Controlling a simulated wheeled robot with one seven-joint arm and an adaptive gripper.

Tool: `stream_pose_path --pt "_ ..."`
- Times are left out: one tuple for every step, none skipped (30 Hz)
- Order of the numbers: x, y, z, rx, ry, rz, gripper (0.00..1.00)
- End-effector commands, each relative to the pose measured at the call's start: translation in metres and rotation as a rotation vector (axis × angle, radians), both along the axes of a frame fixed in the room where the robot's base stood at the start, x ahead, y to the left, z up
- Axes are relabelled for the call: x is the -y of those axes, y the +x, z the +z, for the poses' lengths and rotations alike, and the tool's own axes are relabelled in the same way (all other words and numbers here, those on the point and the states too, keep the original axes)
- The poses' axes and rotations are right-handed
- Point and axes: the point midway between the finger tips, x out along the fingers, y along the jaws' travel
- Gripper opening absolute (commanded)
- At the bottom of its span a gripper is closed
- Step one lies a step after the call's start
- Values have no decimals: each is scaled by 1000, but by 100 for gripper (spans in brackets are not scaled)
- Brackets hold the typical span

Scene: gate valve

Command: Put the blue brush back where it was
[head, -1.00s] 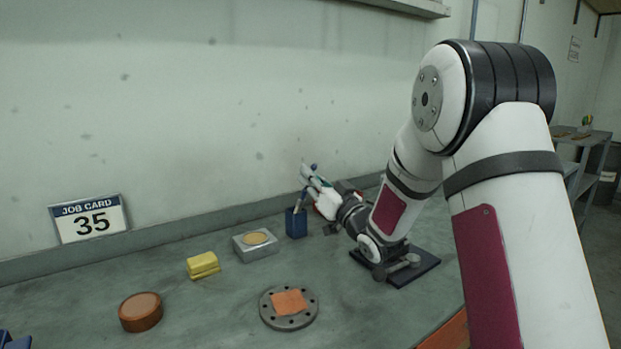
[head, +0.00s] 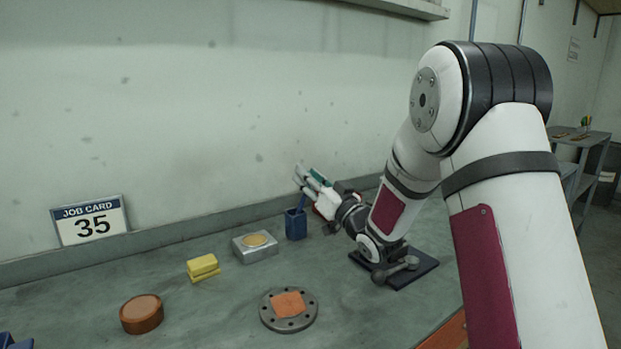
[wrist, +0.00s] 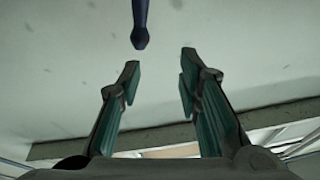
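The blue brush (head: 302,203) stands leaning in the dark blue cup (head: 296,225) on the bench by the wall. Only its upper handle shows; its lower part is hidden in the cup. My gripper (head: 309,177) is just above and beside the cup, fingers pointing up and left. In the wrist view my gripper (wrist: 160,65) is open with nothing between its fingers. The rounded end of the brush handle (wrist: 140,25) shows there beyond the fingertips, slightly left of their middle and apart from them.
A metal block with a round tan top (head: 256,246) is left of the cup. A yellow block (head: 203,266), a round brown tin (head: 141,313) and a flange with an orange cloth (head: 288,303) lie nearer. A dark plate with a valve part (head: 415,272) is under my arm.

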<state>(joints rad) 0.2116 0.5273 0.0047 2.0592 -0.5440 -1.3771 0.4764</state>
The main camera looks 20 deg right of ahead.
Motion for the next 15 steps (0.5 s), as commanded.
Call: stream_pose_path --pt "5 -11 -2 -2 0 -4 32" --pt "8 -17 -5 -3 0 -4 32" --pt "10 -25 -8 -3 0 -3 32" --pt "13 -31 -10 -3 0 -3 32" --pt "15 -37 -12 -3 0 -4 32" --pt "18 -46 -15 -3 1 -4 32" --pt "20 -52 -17 -3 1 -2 32" --pt "22 -58 -18 -4 2 -3 32" --pt "26 -65 -21 -2 1 -5 32" --pt "27 -70 -23 -3 0 -3 32" --pt "29 -75 -24 -1 -1 -3 32" --pt "31 -82 -26 -2 0 -4 32" --pt "33 -86 -27 -1 1 -4 32" --pt "34 -90 -28 -2 0 -4 32" --pt "36 -94 -30 -2 0 -3 32"
